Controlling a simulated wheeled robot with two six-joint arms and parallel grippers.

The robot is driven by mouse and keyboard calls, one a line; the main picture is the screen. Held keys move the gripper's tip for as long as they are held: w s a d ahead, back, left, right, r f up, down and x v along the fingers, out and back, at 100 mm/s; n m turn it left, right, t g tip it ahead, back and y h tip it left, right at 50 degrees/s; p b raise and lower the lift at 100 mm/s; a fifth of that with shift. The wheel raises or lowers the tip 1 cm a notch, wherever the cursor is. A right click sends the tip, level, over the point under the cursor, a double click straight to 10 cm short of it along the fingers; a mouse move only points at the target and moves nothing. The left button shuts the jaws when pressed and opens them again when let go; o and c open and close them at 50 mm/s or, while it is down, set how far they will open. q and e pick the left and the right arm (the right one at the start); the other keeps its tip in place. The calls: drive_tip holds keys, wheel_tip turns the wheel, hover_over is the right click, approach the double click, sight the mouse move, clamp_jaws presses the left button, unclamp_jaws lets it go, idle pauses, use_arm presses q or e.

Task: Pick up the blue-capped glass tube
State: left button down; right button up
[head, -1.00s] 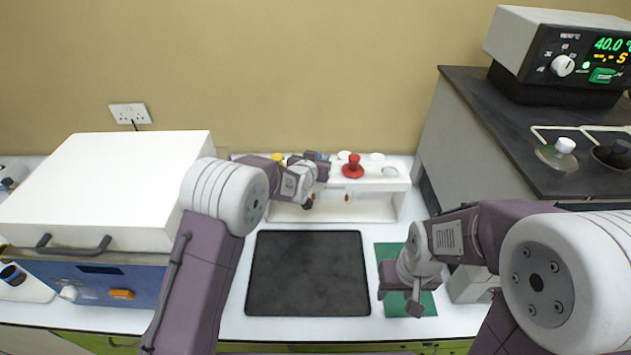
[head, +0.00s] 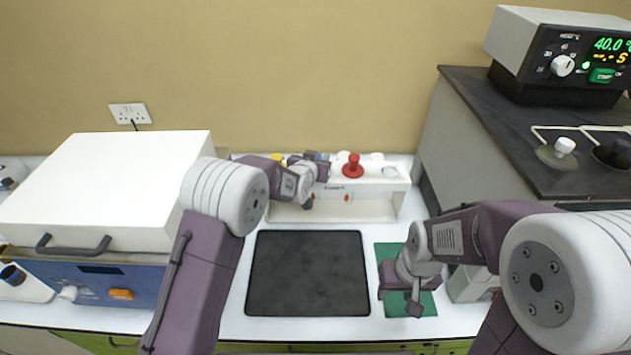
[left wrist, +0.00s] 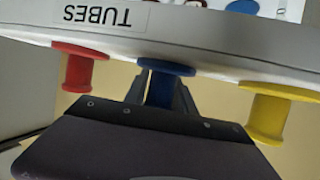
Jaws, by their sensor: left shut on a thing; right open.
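The blue-capped glass tube (left wrist: 165,82) shows in the left wrist view as a blue cap at the white tube rack (left wrist: 200,55). My left gripper (left wrist: 168,88) is shut on it, with a finger on either side of the cap. The glass is hidden by the rack. In the head view my left gripper (head: 316,170) is at the left part of the rack (head: 380,210) and largely hides the cap. My right gripper (head: 413,292) is open and empty over the green mat (head: 392,250).
A red cap (left wrist: 80,68) and a yellow cap (left wrist: 268,112) flank the blue one. A black mat (head: 306,275) lies clear in front of the rack. A white-lidded box (head: 110,185) stands left; a heated unit (head: 560,55) stands right.

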use_arm(q)
wheel_tip(320, 180, up, 18)
drive_tip(key=p, duration=0.5)
